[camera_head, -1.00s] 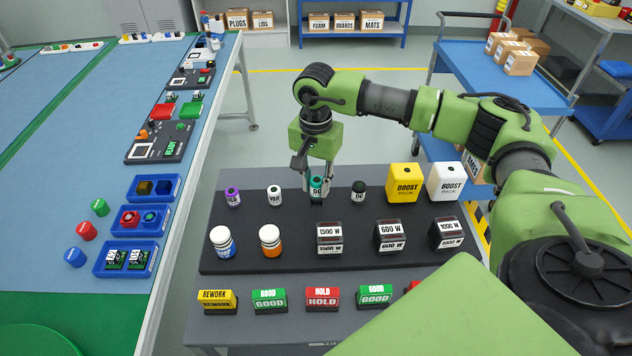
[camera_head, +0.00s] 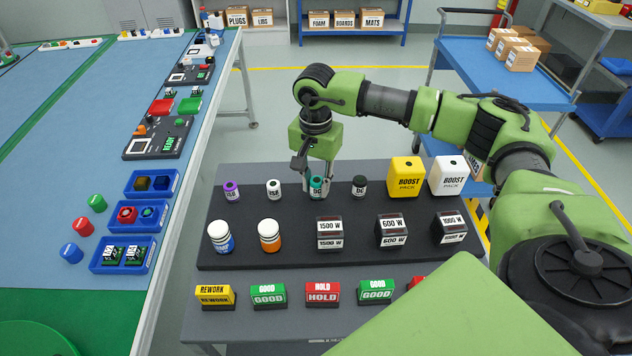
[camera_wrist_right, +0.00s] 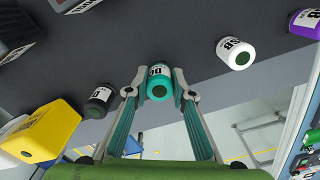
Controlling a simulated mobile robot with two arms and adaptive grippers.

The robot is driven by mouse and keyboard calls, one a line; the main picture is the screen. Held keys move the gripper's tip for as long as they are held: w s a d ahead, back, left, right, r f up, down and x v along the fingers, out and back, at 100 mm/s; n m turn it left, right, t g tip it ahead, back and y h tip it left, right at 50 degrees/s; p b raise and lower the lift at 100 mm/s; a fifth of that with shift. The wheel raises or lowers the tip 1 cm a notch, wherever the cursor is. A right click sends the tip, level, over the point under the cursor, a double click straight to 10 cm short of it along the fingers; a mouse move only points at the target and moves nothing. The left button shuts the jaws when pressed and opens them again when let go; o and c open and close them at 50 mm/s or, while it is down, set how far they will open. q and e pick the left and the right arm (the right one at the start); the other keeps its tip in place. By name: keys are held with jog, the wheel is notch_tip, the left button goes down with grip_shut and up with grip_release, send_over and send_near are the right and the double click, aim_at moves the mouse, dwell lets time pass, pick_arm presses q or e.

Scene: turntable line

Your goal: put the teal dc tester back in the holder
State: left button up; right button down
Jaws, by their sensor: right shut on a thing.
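The teal dc tester (camera_head: 316,186) stands upright in the back row of the black holder (camera_head: 275,212), between a white tester and a black one. My right gripper (camera_head: 317,186) comes down over it from above, with its fingers on both sides of it. The right wrist view shows the teal tester (camera_wrist_right: 158,84) between the two fingertips (camera_wrist_right: 158,92), which are shut on it. Its lower end and its seat in the holder are hard to see. My left gripper is not in view.
A purple-topped tester (camera_head: 232,190), a white tester (camera_head: 274,189) and a black tester (camera_head: 359,186) share the back row. Yellow (camera_head: 406,177) and white (camera_head: 448,176) boost packs stand to the right. Bottles and wattage blocks stand in front. A blue worktable (camera_head: 60,140) lies to the left.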

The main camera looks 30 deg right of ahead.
jog(key=c, duration=1.7)
grip_release()
jog(key=shift+f, duration=0.1)
